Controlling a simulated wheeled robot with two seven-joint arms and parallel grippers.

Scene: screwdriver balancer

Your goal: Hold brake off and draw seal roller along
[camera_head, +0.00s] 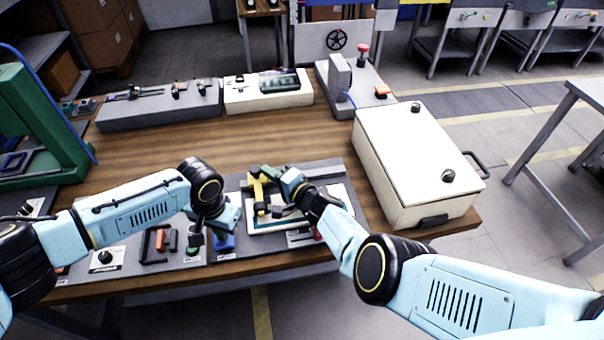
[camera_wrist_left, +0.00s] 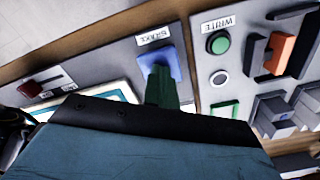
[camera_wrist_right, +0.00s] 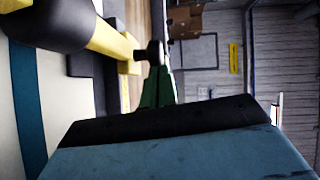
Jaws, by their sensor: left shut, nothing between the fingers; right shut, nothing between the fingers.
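The blue brake button (camera_head: 224,243) sits at the front edge of the grey panel. In the left wrist view the blue button (camera_wrist_left: 174,62) lies under its BRAKE label. My left gripper (camera_wrist_left: 160,72) is shut, its green fingertips over the button and seemingly against it; how far it is pressed cannot be told. The yellow roller frame (camera_head: 257,192) stands over the white and teal bed (camera_head: 290,223). My right gripper (camera_wrist_right: 157,72) is shut and empty, its tips beside a small black knob (camera_wrist_right: 154,50) at the end of the yellow bar (camera_wrist_right: 115,40); contact is unclear.
A green WRITE button (camera_wrist_left: 217,43) and an orange-handled part (camera_wrist_left: 280,52) stand beside the brake. A small red-handled slider (camera_wrist_left: 32,88) is on the other side. A large white box (camera_head: 410,160) stands right of the panel. Bare wooden tabletop (camera_head: 150,150) lies behind.

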